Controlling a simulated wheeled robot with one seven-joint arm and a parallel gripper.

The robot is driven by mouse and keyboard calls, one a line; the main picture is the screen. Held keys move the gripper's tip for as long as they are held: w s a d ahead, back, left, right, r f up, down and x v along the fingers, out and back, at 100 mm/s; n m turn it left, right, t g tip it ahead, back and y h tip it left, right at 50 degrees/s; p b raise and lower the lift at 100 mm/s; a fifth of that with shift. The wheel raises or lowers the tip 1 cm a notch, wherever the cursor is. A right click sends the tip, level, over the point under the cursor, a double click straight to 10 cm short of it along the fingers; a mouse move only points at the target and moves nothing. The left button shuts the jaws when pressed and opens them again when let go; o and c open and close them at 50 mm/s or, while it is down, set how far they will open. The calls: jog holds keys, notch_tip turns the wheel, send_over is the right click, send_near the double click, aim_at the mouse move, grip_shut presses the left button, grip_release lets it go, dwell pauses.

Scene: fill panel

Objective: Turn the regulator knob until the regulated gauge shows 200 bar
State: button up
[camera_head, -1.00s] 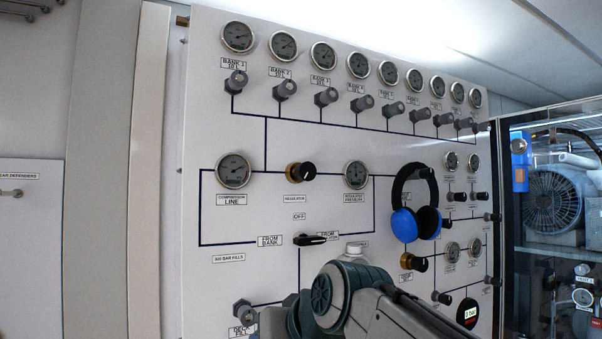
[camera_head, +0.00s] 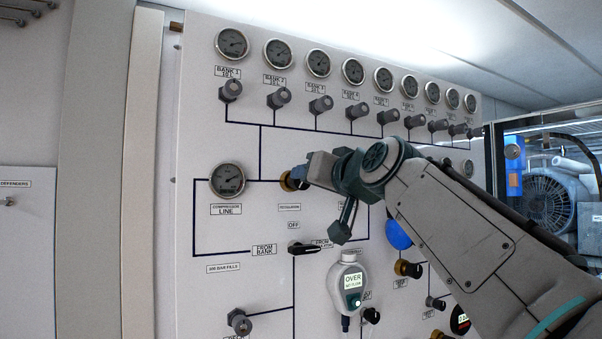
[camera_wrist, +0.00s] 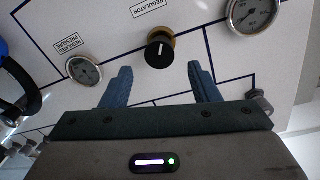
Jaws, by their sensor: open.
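The regulator knob (camera_wrist: 160,50) is black with a white mark and a brass collar. In the head view its brass collar (camera_head: 287,182) shows at the left of my gripper, which hides the rest. My gripper (camera_wrist: 160,68) is open and empty in the wrist view, its two blue fingertips spread just short of the knob, one towards each side. The regulated pressure gauge (camera_wrist: 84,70) is a small round dial left of the knob in the wrist view. Its reading is too small to tell. My arm hides this gauge in the head view.
A row of bank gauges and valves (camera_head: 320,104) runs above. A black selector handle (camera_head: 303,248) and a grey handheld display (camera_head: 348,284) are below. Blue headphones (camera_head: 398,235) hang behind my arm.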

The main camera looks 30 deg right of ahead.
jog(key=w+p, duration=0.2)
jog(key=w, duration=0.4)
jog(key=shift+w+d, duration=0.1)
jog(key=shift+w, duration=0.25)
jog(key=c, duration=0.9)
